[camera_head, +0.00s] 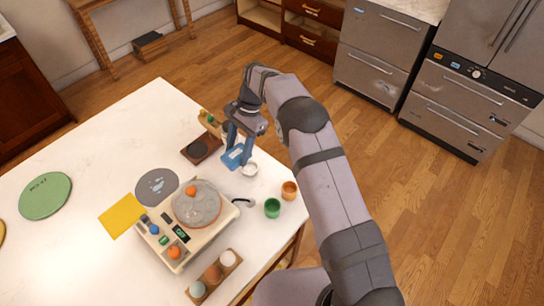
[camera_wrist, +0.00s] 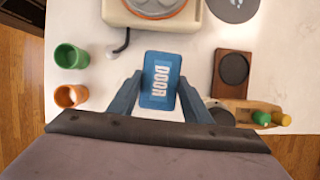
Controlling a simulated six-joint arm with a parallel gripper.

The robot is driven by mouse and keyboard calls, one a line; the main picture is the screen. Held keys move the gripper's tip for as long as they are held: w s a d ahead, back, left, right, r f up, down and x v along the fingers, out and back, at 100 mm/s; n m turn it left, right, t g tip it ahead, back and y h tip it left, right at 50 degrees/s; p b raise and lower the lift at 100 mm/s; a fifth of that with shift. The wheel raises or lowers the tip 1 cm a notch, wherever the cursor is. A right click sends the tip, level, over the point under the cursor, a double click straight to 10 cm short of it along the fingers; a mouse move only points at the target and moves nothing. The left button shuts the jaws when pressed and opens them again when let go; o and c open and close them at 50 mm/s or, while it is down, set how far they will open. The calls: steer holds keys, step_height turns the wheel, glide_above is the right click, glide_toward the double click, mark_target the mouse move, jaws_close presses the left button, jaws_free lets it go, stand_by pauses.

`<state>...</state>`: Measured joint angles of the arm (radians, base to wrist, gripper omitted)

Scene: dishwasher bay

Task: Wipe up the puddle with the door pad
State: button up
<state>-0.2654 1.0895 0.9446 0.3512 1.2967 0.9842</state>
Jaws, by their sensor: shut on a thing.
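My gripper (camera_head: 238,146) is shut on the blue door pad (camera_head: 233,157), above the right part of the white table. In the wrist view the pad (camera_wrist: 160,80) stands between the two fingers of my gripper (camera_wrist: 159,92), with the word DOOR on its face. Whether the pad touches the table is hard to tell. A grey disc (camera_head: 157,187) with pale, shiny-looking patches lies left of the pad, behind the cream machine; its edge shows in the wrist view (camera_wrist: 233,8). I cannot tell whether those patches are the puddle.
The cream machine (camera_head: 160,242) with a round grey top stands near the pad. A dark wooden coaster (camera_head: 201,148) lies behind. The table's left part is mostly clear.

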steer(key=a+m+t, duration=0.2)
steer(key=a+m, duration=0.3)
steer(key=a, duration=0.8)
steer(key=m+t+y, duration=0.1)
steer(key=m, duration=0.3)
glide_above(167, 178)
steer(key=d, duration=0.1)
steer(key=shift+s+d+f+b, duration=0.1)
steer(key=shift+f+b, duration=1.2)
steer(key=shift+f, duration=0.35)
steer(key=shift+s+f+b, duration=0.1)
steer(key=shift+f+b, duration=1.15)
steer(key=shift+f, duration=0.35)
steer(key=shift+f+b, duration=0.3)
steer(key=shift+f, duration=0.35)
steer(key=shift+s+a+p, duration=0.4)
steer(key=shift+s+a, duration=0.45)
steer(key=shift+c, duration=0.4)
steer(key=shift+s+a, duration=1.6)
steer(key=shift+w+d, duration=2.55)
steer(key=s+a, duration=0.5)
steer(key=shift+s+p, duration=0.1)
steer(key=shift+p, duration=0.2)
steer(key=shift+w+d+r+b, duration=0.1)
steer(key=shift+w+d+b, duration=0.35)
steer(key=shift+w+d, duration=2.1)
step_height(167, 178, up, 8)
steer(key=p, duration=0.5)
steer(key=shift+a, duration=0.15)
